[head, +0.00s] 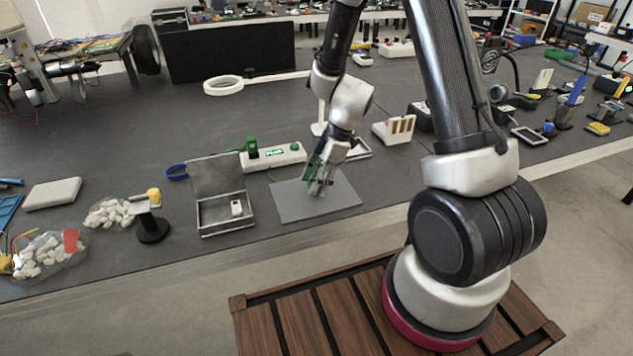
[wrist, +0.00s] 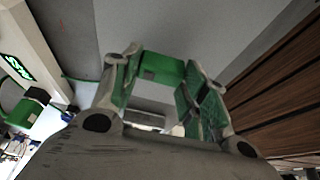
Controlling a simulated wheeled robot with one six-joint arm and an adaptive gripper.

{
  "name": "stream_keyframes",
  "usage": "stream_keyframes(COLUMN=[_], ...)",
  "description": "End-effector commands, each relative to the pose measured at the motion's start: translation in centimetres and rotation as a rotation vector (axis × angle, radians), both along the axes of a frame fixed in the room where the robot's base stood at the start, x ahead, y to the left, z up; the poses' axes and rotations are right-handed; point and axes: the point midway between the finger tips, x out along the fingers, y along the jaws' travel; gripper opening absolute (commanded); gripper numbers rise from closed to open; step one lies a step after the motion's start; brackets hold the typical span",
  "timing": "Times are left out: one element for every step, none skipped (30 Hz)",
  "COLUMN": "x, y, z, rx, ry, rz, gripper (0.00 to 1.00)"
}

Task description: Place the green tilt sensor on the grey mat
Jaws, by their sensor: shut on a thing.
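The grey mat (head: 295,203) lies flat near the table's front edge in the head view. My gripper (head: 321,190) points down over the mat's right part. In the wrist view, my gripper (wrist: 163,65) is shut on the green tilt sensor (wrist: 162,68), a small green block held between the fingertips. The mat's grey surface (wrist: 215,28) shows behind it. In the head view the fingers mostly hide the sensor. I cannot tell whether the sensor touches the mat.
An open grey metal box (head: 226,222) with a small white part inside stands left of the mat. A black stand (head: 153,229) is farther left. The mat's left part is clear.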

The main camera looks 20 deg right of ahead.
Motion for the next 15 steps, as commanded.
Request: stream_keyframes(x=[-0.01,0.01,0.03,0.04,0.04,0.04,0.04,0.03,0.03,0.02,0.02,0.01,0.02,0.03,0.03], y=[-0.01,-0.01,-0.02,-0.02,-0.01,-0.02,-0.02,-0.02,-0.01,-0.02,-0.02,-0.03,-0.03,-0.03,-0.02], z=[-0.43,-0.53,-0.59,-0.59,-0.58,-0.56,-0.56,-0.56,-0.57,-0.60,-0.68,-0.80,-0.90,-0.85,-0.84], rx=[0.000,0.000,0.000,-0.001,0.000,0.000,0.000,0.000,0.000,0.000,0.000,-0.001,-0.001,-0.001,-0.001], ry=[0.000,-0.001,-0.001,-0.002,-0.002,-0.002,-0.002,-0.002,-0.002,-0.001,-0.001,-0.001,-0.001,-0.001,-0.001], rz=[-0.001,-0.001,-0.001,-0.001,-0.001,-0.001,-0.001,-0.001,-0.001,0.000,0.000,0.000,0.000,0.001,0.001], gripper=[0.28,0.28,0.28,0.28,0.28,0.28,0.28,0.28,0.28,0.28,0.28,0.28,0.28,0.49,0.57])
